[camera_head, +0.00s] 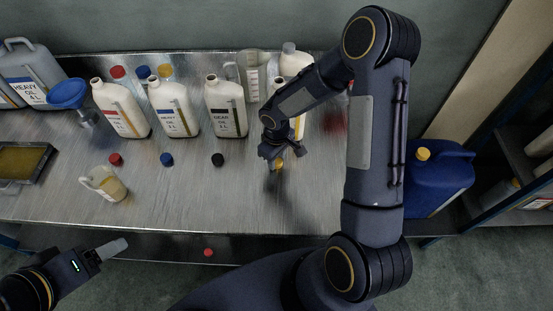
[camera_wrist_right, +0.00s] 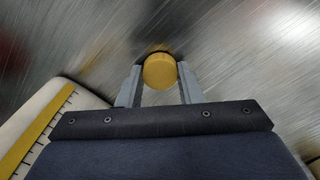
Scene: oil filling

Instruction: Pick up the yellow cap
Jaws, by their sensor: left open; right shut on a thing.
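The yellow cap (camera_wrist_right: 159,70) is a small round cap between the two fingers of my right gripper (camera_wrist_right: 158,84). The fingers touch it on both sides, over the metal table. In the head view the yellow cap (camera_head: 278,165) shows just under my right gripper (camera_head: 275,163), partly covered by it. I cannot tell whether the cap still rests on the tabletop. My left gripper (camera_head: 118,247) is open and empty, off the table's front edge at lower left.
On the metal table (camera_head: 200,200) stand several white bottles, one with a black label (camera_head: 226,108), and a blue funnel (camera_head: 68,94). Red (camera_head: 115,159), blue (camera_head: 167,159) and black (camera_head: 217,159) caps lie in a row. A small jug (camera_head: 105,184) stands at front left. The front middle is clear.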

